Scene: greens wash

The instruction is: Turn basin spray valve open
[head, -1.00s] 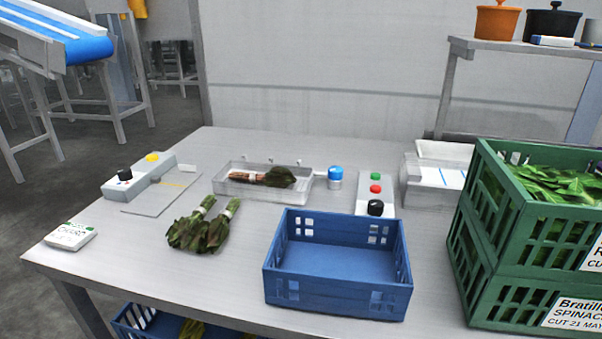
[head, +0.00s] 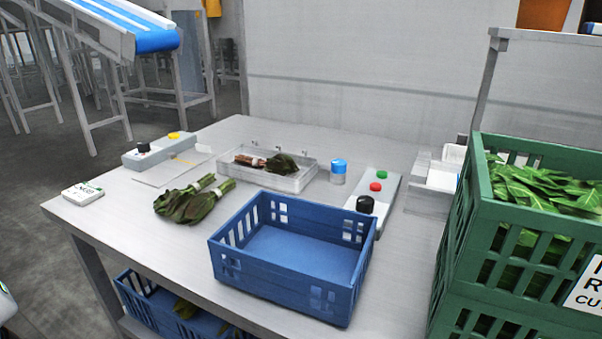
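The wash basin (head: 289,181) is a shallow clear-walled tray on the steel table, with a banded bunch of greens (head: 266,163) lying in it and small nozzles along its back edge. A blue-capped cylinder (head: 338,171) stands just right of the basin. A grey control box (head: 379,189) to its right carries a green button, a red button and a black knob (head: 365,204). Which of these is the spray valve I cannot tell for sure. No spray is visible. My gripper is not in view.
A blue crate (head: 290,250) stands empty at the table's front. Two leafy bunches (head: 190,201) lie left of it. Stacked green crates (head: 455,270) of leaves block the right side. Another control box (head: 160,150) and a small scale-like box (head: 83,193) sit at left.

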